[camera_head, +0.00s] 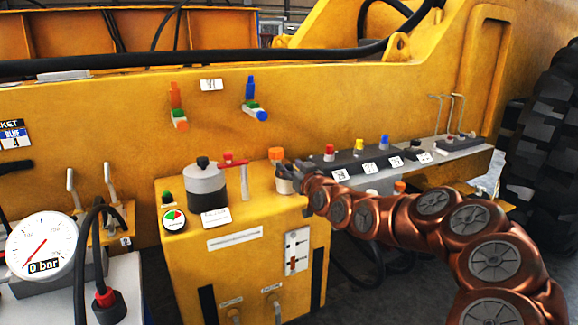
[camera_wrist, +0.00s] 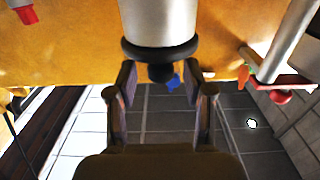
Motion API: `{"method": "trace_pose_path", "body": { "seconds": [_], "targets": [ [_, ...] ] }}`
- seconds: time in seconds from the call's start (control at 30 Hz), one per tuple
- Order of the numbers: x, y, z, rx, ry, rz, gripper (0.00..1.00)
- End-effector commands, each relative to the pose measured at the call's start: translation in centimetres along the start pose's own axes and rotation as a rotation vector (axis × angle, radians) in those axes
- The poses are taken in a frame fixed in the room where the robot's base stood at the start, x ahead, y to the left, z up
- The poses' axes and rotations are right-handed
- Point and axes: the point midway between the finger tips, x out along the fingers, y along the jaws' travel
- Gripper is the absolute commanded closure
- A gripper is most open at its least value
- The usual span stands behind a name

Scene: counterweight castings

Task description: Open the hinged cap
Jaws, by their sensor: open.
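No hinge is clear, so I cannot tell which is the hinged cap. My gripper (camera_head: 287,173) is beside the pale neck, which it partly hides; contact is unclear.
A red lever (camera_head: 235,159) on a silver post stands between the grey cylinder and the neck. Beyond my arm, a dark strip (camera_head: 370,158) carries several coloured caps. A pressure gauge (camera_head: 42,246) reading 0 bar and a black hose are at the left. Tiled floor (camera_wrist: 165,120) shows below.

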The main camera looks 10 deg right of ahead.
Motion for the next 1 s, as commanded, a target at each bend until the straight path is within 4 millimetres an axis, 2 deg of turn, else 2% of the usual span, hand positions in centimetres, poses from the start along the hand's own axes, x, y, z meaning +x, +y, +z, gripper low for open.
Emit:
{"method": "trace_pose_path", "body": {
  "seconds": [0.2,0.53,1.0],
  "targets": [
    [1.07,-0.12,0.17,0.000,-0.004,-0.001,0.49],
    [1.21,-0.09,0.17,0.000,-0.003,-0.001,0.49],
    [1.20,-0.06,0.14,0.000,-0.003,0.000,0.96]
  ]
}}
